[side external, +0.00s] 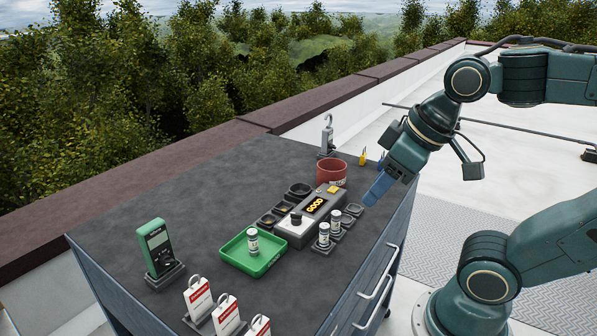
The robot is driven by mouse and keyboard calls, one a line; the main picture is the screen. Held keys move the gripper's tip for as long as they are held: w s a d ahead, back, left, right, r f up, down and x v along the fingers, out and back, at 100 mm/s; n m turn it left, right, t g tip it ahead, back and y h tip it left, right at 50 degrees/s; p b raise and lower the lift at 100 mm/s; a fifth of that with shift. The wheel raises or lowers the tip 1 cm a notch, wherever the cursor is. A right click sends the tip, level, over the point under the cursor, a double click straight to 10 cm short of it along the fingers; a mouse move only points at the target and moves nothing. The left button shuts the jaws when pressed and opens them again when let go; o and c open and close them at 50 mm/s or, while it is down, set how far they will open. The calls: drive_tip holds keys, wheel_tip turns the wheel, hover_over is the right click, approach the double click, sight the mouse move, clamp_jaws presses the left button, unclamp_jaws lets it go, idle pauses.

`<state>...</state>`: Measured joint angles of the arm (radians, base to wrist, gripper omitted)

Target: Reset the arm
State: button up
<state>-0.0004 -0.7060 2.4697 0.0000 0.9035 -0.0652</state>
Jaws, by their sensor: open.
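My gripper (377,189) is at the end of my green arm, over the right edge of the dark bench top (200,200).
A green tray (232,253) holds one small vial (252,241). Two vials (324,236) stand right of the device. A red container (331,171), a green meter (156,247) and red-and-white tags (226,315) also stand on the bench. The left bench top is clear.

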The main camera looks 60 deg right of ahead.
drive_tip(key=shift+s+f+m, duration=0.2)
drive_tip(key=shift+s+m, duration=0.2)
drive_tip(key=shift+s, duration=0.1)
drive_tip(key=shift+o, duration=0.8)
idle(0.4)
drive_tip(key=shift+w, duration=0.15)
